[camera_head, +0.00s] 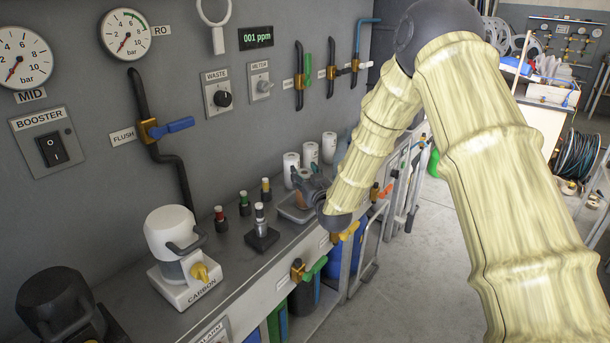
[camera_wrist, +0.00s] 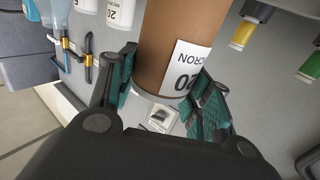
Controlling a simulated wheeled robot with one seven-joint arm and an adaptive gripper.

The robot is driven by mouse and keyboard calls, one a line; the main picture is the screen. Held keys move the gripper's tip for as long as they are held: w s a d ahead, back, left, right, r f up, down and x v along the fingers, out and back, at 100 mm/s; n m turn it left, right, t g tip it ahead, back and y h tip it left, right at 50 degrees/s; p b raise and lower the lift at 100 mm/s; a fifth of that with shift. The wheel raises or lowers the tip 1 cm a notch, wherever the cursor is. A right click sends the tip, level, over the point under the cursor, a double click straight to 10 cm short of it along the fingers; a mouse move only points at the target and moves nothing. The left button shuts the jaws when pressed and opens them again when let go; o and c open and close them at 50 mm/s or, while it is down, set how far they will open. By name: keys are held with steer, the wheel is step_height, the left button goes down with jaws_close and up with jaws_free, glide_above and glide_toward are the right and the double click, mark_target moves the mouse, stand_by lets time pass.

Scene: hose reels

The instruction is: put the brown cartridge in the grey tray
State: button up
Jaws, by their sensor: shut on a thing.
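The brown cartridge (camera_wrist: 172,45), with a white label reading 20 MICRON, fills the upper middle of the wrist view. My gripper (camera_wrist: 166,92) is shut on it, with teal pads on both sides near its end. In the head view my gripper (camera_head: 313,188) is at the far part of the counter, and only a small brown patch of the cartridge (camera_head: 302,199) shows beside it. The grey tray (camera_head: 293,214) is on the counter just below my gripper, partly hidden by it. I cannot tell whether the cartridge touches the tray.
White cartridges (camera_head: 310,154) stand behind my gripper along the wall. Several small colour-capped fittings (camera_head: 244,203) and a white carbon unit (camera_head: 181,255) stand left on the counter. Valves with coloured handles (camera_head: 312,268) line the counter's front. The floor (camera_head: 430,240) at the right is clear.

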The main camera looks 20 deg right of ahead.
steer(key=o, duration=1.6)
steer(key=shift+f, duration=0.1)
steer(key=shift+c, duration=0.2)
